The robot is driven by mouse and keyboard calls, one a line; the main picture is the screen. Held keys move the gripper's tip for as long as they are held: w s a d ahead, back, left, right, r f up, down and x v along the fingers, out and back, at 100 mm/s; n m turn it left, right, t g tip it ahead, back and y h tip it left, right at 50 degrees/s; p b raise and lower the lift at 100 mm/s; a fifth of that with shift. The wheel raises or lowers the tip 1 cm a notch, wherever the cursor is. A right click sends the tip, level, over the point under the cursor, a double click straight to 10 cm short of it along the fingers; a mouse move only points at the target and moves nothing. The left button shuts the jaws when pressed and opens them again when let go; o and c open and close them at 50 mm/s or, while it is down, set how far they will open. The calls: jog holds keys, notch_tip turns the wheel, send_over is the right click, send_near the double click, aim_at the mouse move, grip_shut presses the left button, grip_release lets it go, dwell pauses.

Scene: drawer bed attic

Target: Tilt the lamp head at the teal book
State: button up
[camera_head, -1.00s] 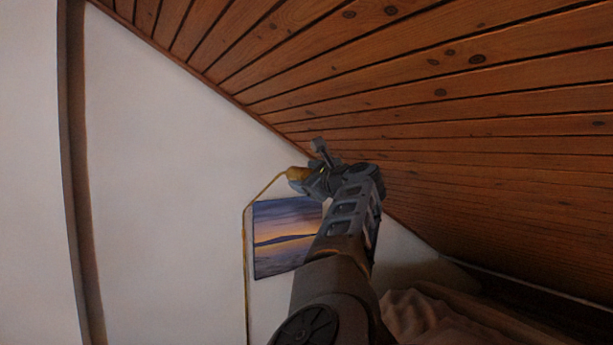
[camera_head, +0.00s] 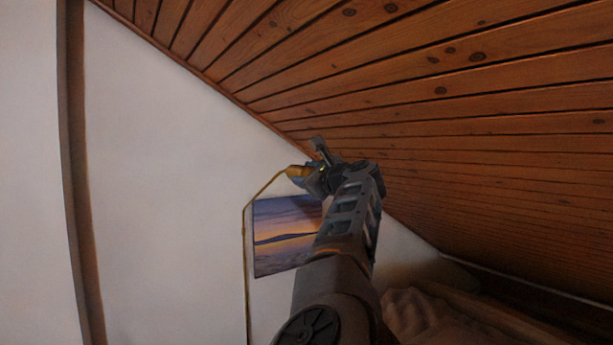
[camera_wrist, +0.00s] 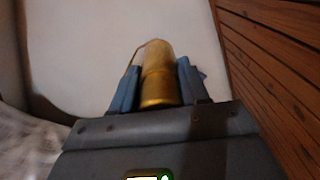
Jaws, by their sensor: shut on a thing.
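The lamp is a thin yellow-brass stand (camera_head: 246,255) against the white wall, with an arm that bends up to the right. Its brass head (camera_head: 293,171) is at my gripper (camera_head: 312,178), in front of the wall near the sloped ceiling. In the wrist view the brass lamp head (camera_wrist: 157,86) lies between the two blue fingers of my gripper (camera_wrist: 155,85), which is shut on it. Much of the head is hidden by my gripper in the head view. The teal book is not in view.
A sunset picture (camera_head: 285,236) hangs on the white wall behind my arm. The sloped wooden ceiling (camera_head: 430,120) comes down close at the right of my gripper. Rumpled bedding (camera_head: 420,312) lies at the lower right.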

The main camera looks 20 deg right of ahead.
jog(key=shift+d+f+n+b, duration=0.15)
jog(key=shift+n+b, duration=0.3)
jog(key=shift+n, duration=0.65)
jog(key=shift+n+b, duration=0.55)
jog(key=shift+n, duration=1.25)
jog(key=shift+r, duration=0.2)
jog(key=o, duration=1)
jog(key=shift+c, duration=0.2)
jog(key=b+v, duration=0.1)
jog(key=v, duration=0.6)
jog(key=shift+s+b, duration=0.3)
jog(key=shift+s, duration=0.1)
jog(key=shift+f, duration=0.15)
